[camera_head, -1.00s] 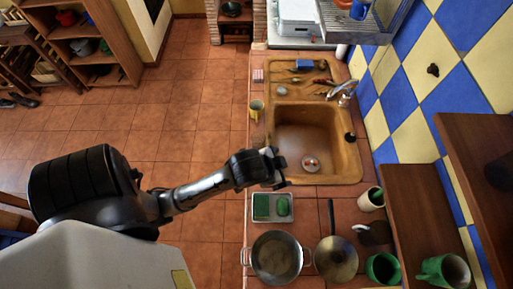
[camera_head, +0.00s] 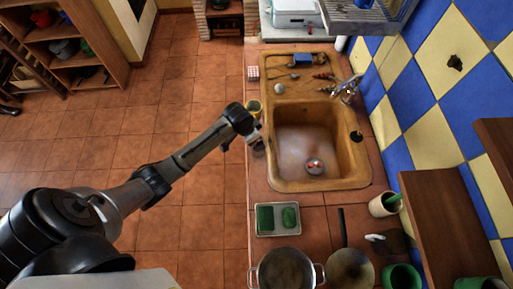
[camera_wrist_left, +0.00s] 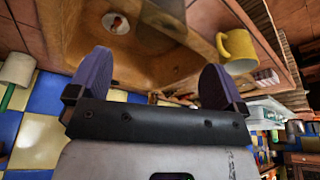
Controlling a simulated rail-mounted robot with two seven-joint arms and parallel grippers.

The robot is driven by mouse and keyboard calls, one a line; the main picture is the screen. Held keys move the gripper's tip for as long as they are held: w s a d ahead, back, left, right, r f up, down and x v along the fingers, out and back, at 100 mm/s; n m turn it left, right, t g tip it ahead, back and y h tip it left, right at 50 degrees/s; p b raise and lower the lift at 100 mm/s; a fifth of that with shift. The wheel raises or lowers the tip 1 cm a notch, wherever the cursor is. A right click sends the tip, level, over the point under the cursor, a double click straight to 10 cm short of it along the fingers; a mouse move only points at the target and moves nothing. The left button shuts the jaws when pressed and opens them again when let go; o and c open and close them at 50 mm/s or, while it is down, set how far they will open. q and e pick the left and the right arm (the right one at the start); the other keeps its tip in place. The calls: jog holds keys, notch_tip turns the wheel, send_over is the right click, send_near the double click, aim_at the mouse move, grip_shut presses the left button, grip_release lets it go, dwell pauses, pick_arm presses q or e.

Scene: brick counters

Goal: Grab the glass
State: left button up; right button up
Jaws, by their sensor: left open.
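My left gripper (camera_head: 250,135) is over the left edge of the sink counter, just below the yellow mug in the head view. In the left wrist view its two purple fingers (camera_wrist_left: 153,70) are spread wide, with nothing clearly between them. A see-through, brownish shape, possibly the glass (camera_wrist_left: 165,18), shows at the top of the wrist view, beyond the fingertips. A small dim shape (camera_head: 259,149) beside the gripper in the head view may be the same glass; the gripper partly hides it. I cannot tell whether they touch. My right gripper is not in view.
The yellow mug (camera_head: 253,106) stands close by on the counter's left edge; it also shows in the wrist view (camera_wrist_left: 238,48). The brown sink (camera_head: 318,187) lies to the right. A tray with green sponges (camera_head: 277,234), a pot (camera_head: 286,270) and a pan (camera_head: 350,270) are nearer.

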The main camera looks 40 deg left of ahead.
pick_arm(q)
jog(key=shift+s+x, duration=0.2)
jog(key=shift+x, duration=4.95)
jog(key=shift+a+f, duration=0.1)
jog(key=shift+a, duration=0.1)
jog(key=shift+c, duration=0.5)
jog(key=c, duration=1)
